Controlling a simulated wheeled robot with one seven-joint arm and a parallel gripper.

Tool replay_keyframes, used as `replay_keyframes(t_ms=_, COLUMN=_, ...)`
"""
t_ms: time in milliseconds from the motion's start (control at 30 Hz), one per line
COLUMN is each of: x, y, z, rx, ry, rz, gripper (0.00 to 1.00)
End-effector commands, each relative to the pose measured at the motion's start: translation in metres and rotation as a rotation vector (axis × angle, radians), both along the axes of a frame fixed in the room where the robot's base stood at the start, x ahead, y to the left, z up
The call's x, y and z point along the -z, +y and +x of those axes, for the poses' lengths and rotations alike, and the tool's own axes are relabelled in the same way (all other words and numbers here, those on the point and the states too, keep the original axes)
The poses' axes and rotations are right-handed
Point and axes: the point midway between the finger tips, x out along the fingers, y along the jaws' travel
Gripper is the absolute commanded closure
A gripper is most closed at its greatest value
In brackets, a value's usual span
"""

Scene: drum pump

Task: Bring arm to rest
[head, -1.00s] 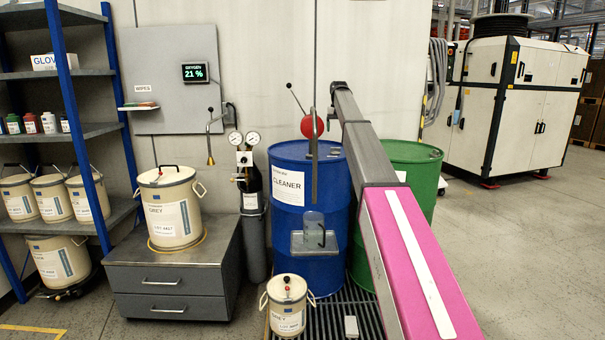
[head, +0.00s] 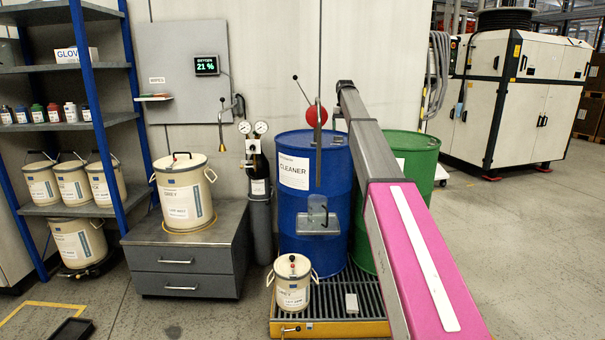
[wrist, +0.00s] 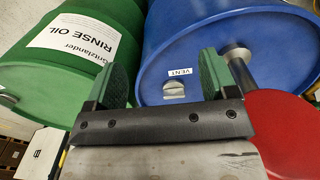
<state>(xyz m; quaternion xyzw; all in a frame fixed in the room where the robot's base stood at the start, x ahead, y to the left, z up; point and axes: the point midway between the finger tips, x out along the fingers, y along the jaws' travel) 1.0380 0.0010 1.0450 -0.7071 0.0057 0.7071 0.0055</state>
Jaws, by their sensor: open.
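My gripper (wrist: 165,80) is open in the wrist view, its two green-padded fingers apart with nothing between them. Beyond the fingers are the top of the blue drum (wrist: 210,30), with a bung marked VENT (wrist: 174,89), and the green drum (wrist: 50,80) labelled RINSE OIL. A red rounded part (wrist: 285,130) is close at the right of the gripper. In the head view my pink and grey arm stretches from the lower right to above the drums. I cannot make out the gripper there.
The blue CLEANER drum (head: 330,245) carries a red pump (head: 314,116) with a lever and spout; a clear cup (head: 317,212) is below. A small can (head: 292,295) stands on the drum grate. A drawer cabinet (head: 185,255) and shelf (head: 85,128) are left. Floor at right (head: 530,240) is clear.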

Motion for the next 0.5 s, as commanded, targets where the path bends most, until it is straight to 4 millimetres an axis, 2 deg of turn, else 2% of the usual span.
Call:
replay_keyframes(t_ms=267, x=0.055, y=0.0, z=-0.033, rx=-0.001, ry=0.002, rz=0.0, gripper=0.21)
replay_keyframes(t_ms=467, x=0.114, y=0.0, z=-0.071, rx=-0.002, ry=0.001, rz=0.0, gripper=0.21)
replay_keyframes(t_ms=500, x=0.131, y=0.0, z=-0.083, rx=-0.003, ry=0.002, rz=0.0, gripper=0.21)
